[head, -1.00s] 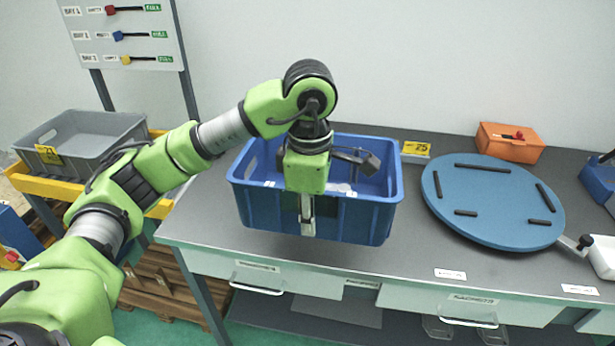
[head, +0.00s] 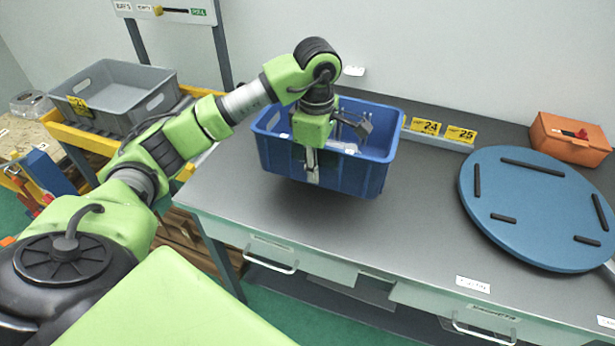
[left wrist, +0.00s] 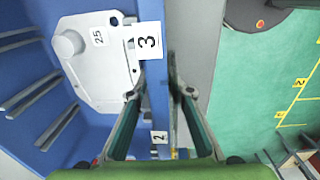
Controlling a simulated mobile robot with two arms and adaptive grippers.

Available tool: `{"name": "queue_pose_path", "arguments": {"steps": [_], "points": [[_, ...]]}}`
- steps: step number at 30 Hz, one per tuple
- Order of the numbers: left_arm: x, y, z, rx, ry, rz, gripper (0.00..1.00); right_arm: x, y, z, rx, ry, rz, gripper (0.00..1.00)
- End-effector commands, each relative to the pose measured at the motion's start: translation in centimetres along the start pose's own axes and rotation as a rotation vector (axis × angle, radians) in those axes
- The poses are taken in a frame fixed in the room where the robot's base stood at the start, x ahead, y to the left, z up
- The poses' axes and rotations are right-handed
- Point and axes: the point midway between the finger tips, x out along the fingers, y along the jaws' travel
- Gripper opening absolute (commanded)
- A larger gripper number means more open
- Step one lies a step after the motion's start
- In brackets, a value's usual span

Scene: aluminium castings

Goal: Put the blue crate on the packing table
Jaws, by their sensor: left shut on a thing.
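The blue crate (head: 350,174) is over the left part of the grey packing table (head: 420,210), upright. A dark shadow lies under its front; I cannot tell whether its bottom touches the top. My left gripper (head: 312,172) comes down from above and is shut on the crate's near wall. In the left wrist view the crate wall (left wrist: 158,100) runs between the fingers of my left gripper (left wrist: 158,120). A pale casting (left wrist: 98,58) lies inside the crate. My right gripper is not in view.
A blue round plate (head: 535,205) with black bars and an orange box (head: 570,138) stand on the table's right. Yellow number tags (head: 442,131) line the back edge. A grey crate (head: 115,95) sits on a yellow stand at left. Tabletop between crate and plate is clear.

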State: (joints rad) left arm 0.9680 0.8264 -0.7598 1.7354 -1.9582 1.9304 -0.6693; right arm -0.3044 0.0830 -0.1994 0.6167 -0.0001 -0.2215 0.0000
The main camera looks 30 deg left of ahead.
Motion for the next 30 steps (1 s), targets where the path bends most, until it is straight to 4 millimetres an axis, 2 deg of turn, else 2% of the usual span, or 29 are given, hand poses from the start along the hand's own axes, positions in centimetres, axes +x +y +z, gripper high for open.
{"name": "queue_pose_path", "arguments": {"steps": [5,14,21,27,28,30], "points": [[2.0,1.1,-1.6,-0.002,-0.001,0.004,0.00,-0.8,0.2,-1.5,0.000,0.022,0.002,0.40],[4.1,1.8,-2.9,-0.002,-0.001,0.003,0.00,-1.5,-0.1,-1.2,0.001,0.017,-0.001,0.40],[6.7,1.8,-2.7,0.000,-0.002,0.005,0.00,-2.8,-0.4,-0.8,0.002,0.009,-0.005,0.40],[7.0,1.7,-2.7,0.001,-0.002,0.004,0.00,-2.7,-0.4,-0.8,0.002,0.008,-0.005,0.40],[7.2,1.5,-2.7,0.001,0.000,-0.003,0.21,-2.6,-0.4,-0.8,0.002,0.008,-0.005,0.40],[7.2,1.5,-2.7,0.001,0.000,-0.003,0.37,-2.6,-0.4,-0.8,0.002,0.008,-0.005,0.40]]}}
